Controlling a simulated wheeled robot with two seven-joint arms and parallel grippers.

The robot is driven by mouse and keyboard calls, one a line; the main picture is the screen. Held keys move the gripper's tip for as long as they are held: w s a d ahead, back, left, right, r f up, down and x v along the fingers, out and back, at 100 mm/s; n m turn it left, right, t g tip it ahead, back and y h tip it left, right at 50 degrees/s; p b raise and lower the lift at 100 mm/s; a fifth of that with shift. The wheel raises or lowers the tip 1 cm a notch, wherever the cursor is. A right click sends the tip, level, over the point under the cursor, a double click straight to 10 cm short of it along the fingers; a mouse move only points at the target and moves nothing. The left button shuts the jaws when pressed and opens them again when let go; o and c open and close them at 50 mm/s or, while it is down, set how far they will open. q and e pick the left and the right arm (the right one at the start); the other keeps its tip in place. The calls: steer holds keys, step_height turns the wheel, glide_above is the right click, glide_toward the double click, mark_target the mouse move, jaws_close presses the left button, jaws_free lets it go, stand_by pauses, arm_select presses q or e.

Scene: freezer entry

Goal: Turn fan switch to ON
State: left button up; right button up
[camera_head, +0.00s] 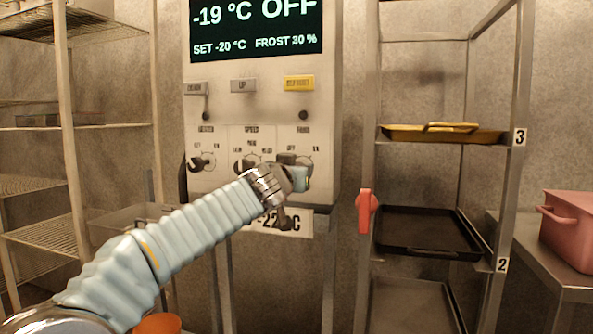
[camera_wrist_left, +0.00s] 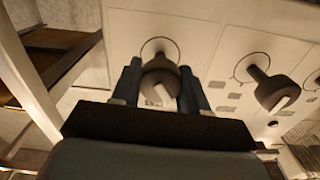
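The fan switch is a dark rotary knob under the rightmost label of the control panel (camera_head: 219,118), with OFF and ON marks above it. In the head view my left gripper (camera_head: 299,178) is at this knob and mostly hides it. In the left wrist view the fan knob (camera_wrist_left: 160,78) sits between the two blue-grey fingers of my left gripper (camera_wrist_left: 160,85), which close in on its sides. The knob's pale pointer tip shows between them. The display (camera_head: 256,30) reads -19 °C and OFF. My right gripper is out of view.
The speed knob (camera_head: 244,166) and the leftmost knob (camera_head: 199,163) are beside the fan knob. A yellow button (camera_head: 299,83) is above. A wire shelf (camera_head: 70,127) stands left.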

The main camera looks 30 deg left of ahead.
arm_select(q)
steer(key=c, duration=0.4)
steer(key=shift+c, duration=0.2)
steer(key=shift+m, duration=0.3)
steer(key=shift+m+b, duration=0.35)
steer(key=shift+m, duration=0.55)
steer(key=m, duration=0.2)
steer(key=shift+m, duration=0.4)
steer(key=m, duration=0.4)
steer(key=shift+b, duration=0.3)
steer(key=m, duration=0.4)
steer(key=shift+d+f+m, duration=0.1)
steer(key=shift+m, duration=0.2)
